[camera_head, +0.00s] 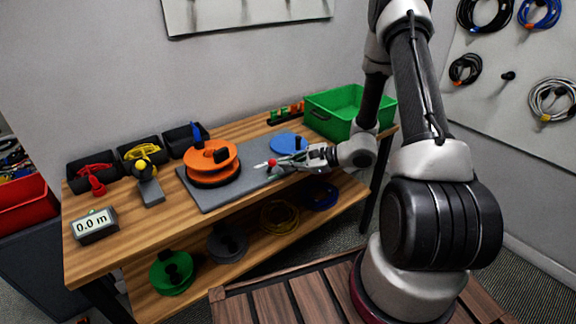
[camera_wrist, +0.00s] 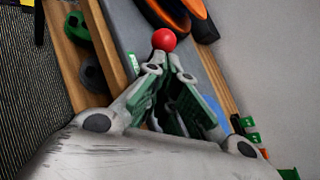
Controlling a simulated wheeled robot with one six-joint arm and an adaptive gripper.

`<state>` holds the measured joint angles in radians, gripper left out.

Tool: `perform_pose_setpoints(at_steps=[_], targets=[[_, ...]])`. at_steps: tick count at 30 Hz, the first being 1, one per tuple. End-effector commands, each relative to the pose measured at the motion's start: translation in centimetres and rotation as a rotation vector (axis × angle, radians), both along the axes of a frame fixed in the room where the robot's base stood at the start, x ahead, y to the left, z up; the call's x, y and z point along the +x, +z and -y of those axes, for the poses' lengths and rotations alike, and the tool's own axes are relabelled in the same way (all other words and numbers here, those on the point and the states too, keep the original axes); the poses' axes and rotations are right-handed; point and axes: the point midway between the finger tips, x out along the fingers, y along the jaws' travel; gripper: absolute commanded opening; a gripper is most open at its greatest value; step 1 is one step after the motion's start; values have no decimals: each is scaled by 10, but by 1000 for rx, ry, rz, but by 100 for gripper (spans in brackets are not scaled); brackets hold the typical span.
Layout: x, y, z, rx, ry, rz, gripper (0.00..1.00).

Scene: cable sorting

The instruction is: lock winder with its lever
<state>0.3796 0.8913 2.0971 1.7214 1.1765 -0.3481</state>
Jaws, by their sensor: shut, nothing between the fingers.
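The winder (camera_head: 211,161) is an orange reel with a dark lower rim, standing on a grey base plate (camera_head: 213,200) on the bench. A red ball knob (camera_head: 271,162), apparently the end of the lever, is to the right of the reel. It also shows in the wrist view (camera_wrist: 164,39), just beyond my fingertips. The lever's shaft is hard to make out. My gripper (camera_head: 283,163) reaches in from the right, low over the plate, shut and empty. Its fingertips are close to the knob; I cannot tell whether they touch it. The orange reel (camera_wrist: 170,12) is partly cut off in the wrist view.
A blue disc (camera_head: 288,142) lies behind my gripper. A green bin (camera_head: 345,107) stands at the bench's right end. A display reading 0.0 m (camera_head: 94,226) and black holders with coloured connectors (camera_head: 140,152) are at left. Spools lie on the lower shelf (camera_head: 235,262).

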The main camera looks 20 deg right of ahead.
Motion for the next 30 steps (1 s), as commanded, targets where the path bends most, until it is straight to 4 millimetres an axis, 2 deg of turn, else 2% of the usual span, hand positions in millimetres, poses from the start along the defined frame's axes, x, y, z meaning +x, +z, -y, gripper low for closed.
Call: perform_pose_setpoints(at_steps=[11,30], targets=[[7,8,-3,-41,3,-114,0],[40,24,-14,-217,5,-642,0]])
